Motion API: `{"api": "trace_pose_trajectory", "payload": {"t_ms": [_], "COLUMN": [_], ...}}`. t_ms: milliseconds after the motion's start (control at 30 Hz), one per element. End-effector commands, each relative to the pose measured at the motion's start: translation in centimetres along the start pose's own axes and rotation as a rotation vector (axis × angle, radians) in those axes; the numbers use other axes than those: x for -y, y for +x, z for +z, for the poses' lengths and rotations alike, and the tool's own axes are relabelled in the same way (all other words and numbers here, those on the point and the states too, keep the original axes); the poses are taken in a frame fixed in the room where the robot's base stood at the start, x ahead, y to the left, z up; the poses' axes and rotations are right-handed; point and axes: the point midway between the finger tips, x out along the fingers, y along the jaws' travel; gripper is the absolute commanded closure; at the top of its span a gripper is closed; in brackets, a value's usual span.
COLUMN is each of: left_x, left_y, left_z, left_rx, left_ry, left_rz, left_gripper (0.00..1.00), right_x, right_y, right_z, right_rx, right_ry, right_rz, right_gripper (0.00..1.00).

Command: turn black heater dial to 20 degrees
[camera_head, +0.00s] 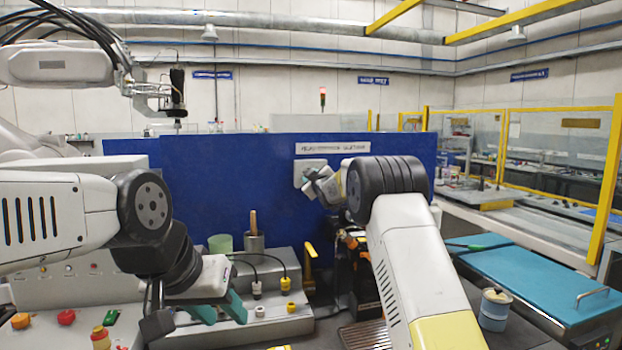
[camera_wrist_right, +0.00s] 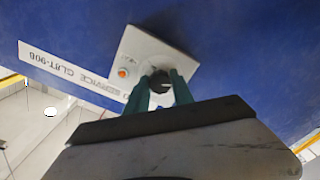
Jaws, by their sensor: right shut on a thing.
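The black heater dial (camera_wrist_right: 160,80) sits on a white square plate (camera_wrist_right: 135,50) fixed to the blue panel. An orange indicator (camera_wrist_right: 122,72) is beside it on the plate. My right gripper (camera_wrist_right: 160,84) has its green fingers on either side of the dial, shut on it. In the head view the plate (camera_head: 302,165) is partly covered by my right gripper (camera_head: 312,184), and the dial is hidden. The dial's markings cannot be read. My left gripper (camera_head: 218,312) is low at the left, empty, with its teal fingers apart.
The blue panel (camera_head: 230,185) stands behind a grey bench with a green cup (camera_head: 220,243), a metal cup (camera_head: 254,242) and yellow connectors (camera_head: 286,284). Red and orange buttons (camera_head: 66,317) are below my left arm. A blue-topped table (camera_head: 530,285) and a canister (camera_head: 495,310) are at right.

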Motion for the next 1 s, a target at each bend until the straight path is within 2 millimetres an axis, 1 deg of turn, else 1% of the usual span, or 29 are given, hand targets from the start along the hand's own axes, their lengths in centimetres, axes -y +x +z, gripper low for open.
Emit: {"api": "trace_pose_trajectory", "payload": {"t_ms": [33, 300, 733, 767, 800, 867, 1000], "left_x": [0.0, 0.0, 0.0, 0.0, 0.0, 0.0, 0.0], "left_y": [0.0, 0.0, 0.0, 0.0, 0.0, 0.0, 0.0], "left_z": [0.0, 0.0, 0.0, 0.0, 0.0, 0.0, 0.0], "left_rx": [0.0, 0.0, 0.0, 0.0, 0.0, 0.0, 0.0], "left_ry": [0.0, 0.0, 0.0, 0.0, 0.0, 0.0, 0.0], "left_rz": [0.0, 0.0, 0.0, 0.0, 0.0, 0.0, 0.0], "left_gripper": [0.61, 0.61, 0.61, 0.61, 0.61, 0.61, 0.61], "right_x": [0.27, 0.24, 0.23, 0.23, 0.23, 0.18, 0.11], "right_y": [0.01, 0.01, 0.01, 0.01, 0.01, 0.0, 0.0], "right_z": [0.31, 0.36, 0.39, 0.39, 0.38, 0.33, 0.21], "right_rx": [0.006, 0.007, 0.007, 0.007, 0.007, 0.006, 0.004], "right_ry": [-0.022, -0.085, -0.094, -0.094, -0.094, -0.093, -0.093], "right_rz": [-0.005, -0.005, -0.005, -0.005, -0.005, -0.004, -0.002], "right_gripper": [1.0, 1.0, 1.0, 0.69, 0.62, 0.5, 0.49]}}
